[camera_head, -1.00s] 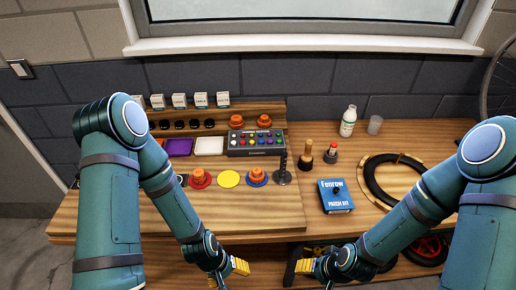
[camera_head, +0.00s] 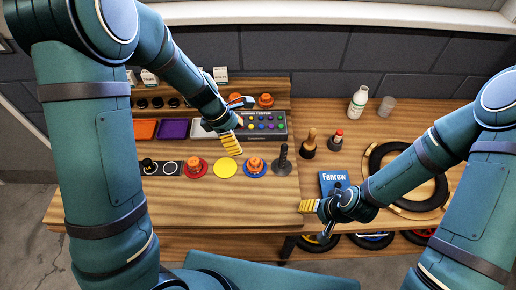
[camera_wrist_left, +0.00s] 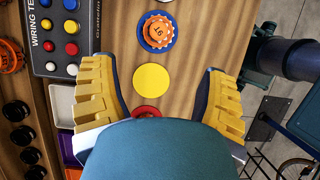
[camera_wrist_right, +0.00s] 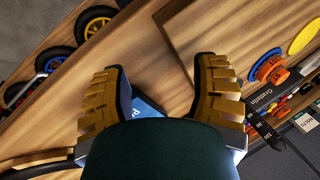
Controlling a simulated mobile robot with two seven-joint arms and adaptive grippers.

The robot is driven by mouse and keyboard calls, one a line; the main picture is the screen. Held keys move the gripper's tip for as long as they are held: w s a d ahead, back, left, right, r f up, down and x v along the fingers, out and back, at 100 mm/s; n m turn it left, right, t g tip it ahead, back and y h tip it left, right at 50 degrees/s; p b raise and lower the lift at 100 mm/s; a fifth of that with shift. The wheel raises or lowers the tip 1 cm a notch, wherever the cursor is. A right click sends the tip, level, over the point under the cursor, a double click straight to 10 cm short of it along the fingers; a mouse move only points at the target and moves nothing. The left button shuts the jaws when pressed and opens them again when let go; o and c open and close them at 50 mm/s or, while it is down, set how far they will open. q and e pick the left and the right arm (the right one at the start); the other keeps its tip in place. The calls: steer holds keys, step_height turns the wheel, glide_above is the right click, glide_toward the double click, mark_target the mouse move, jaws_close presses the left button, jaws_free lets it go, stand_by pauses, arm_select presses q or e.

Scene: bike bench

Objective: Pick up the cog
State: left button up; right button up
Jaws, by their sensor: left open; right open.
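An orange cog (camera_head: 194,166) sits on a red disc at the bench's left part. Another orange cog (camera_head: 255,163) sits on a blue disc (camera_head: 246,172), and it also shows in the left wrist view (camera_wrist_left: 157,32). A bare yellow disc (camera_head: 227,168) lies between them. Two more orange cogs, one partly hidden by my arm, are on the raised shelf; the right one (camera_head: 266,100) is clear. My left gripper (camera_head: 229,146) is open and empty above the yellow disc area. My right gripper (camera_head: 308,206) is open and empty near the bench's front edge, beside the blue patch kit (camera_head: 329,180).
A button box (camera_head: 268,124) stands behind the discs. A dark upright post (camera_head: 283,158) is right of the blue disc. Coloured trays (camera_head: 173,129) lie at the left. A tyre (camera_head: 436,190), bottle (camera_head: 358,102) and cup (camera_head: 387,106) are at the right. The left front bench is clear.

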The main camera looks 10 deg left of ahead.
steer(key=shift+w, duration=0.1)
arm_select(q)
steer(key=b, duration=0.1)
glide_above(255, 161)
steer(key=a, duration=0.2)
steer(key=f, duration=0.7)
steer(key=shift+s, duration=0.35)
arm_select(e)
steer(key=shift+s+f, duration=0.25)
steer(key=shift+f, duration=0.4)
arm_select(q)
steer(key=shift+b+x, duration=0.5)
steer(key=shift+x, duration=2.55)
arm_select(e)
steer(key=shift+f, duration=0.3)
arm_select(q)
steer(key=shift+w+a, duration=0.15)
steer(key=shift+a, duration=0.05)
steer(key=c, duration=1.1)
